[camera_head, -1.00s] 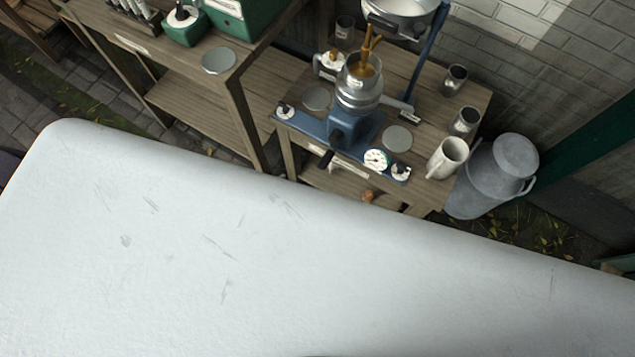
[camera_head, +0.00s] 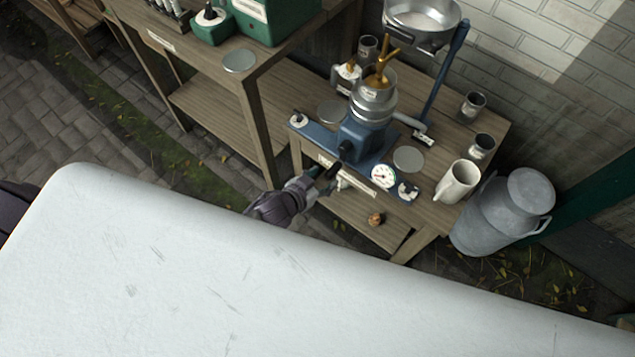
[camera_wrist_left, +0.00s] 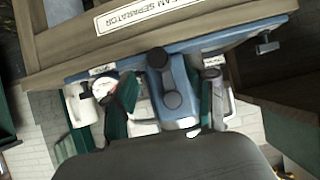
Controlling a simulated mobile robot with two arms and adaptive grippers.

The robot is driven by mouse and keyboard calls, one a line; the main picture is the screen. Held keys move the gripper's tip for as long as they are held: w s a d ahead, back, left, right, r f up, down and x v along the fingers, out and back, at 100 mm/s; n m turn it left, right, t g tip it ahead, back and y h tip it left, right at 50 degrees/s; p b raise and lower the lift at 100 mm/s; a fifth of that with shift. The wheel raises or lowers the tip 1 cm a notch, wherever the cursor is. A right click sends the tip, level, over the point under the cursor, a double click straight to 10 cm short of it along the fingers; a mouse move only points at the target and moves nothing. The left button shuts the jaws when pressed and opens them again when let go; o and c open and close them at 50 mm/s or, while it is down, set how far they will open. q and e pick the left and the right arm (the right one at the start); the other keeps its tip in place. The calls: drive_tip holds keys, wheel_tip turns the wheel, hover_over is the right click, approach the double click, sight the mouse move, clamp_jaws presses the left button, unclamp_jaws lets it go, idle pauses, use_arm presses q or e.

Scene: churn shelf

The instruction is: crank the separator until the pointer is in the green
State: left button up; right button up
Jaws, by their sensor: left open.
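The blue separator (camera_head: 362,140) with its metal bowl (camera_head: 371,103) stands on a wooden bench. Its round white gauge (camera_head: 382,177) is at the front; the pointer is too small to read. My left gripper (camera_head: 325,177) is just in front of the separator, by the dark crank (camera_head: 345,149). My right gripper is out of view.
A white jug (camera_head: 457,182) stands at the bench's right corner, with metal cups behind it. A grey churn (camera_head: 503,212) stands on the ground to the right. A second wooden table (camera_head: 254,75) is to the left. A label (camera_wrist_left: 150,12) shows on the bench edge.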

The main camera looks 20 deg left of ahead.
sight(327, 176)
use_arm(q)
drive_tip(key=shift+b+x, duration=0.4)
drive_tip(key=shift+x, duration=0.35)
drive_tip(key=shift+b+x, duration=1.15)
drive_tip(key=shift+x, duration=0.35)
drive_tip(key=shift+f, duration=0.2)
drive_tip(key=shift+r, duration=0.1)
drive_tip(key=shift+w, duration=0.1)
drive_tip(key=shift+w+d, duration=0.1)
drive_tip(key=shift+w, duration=0.1)
clamp_jaws()
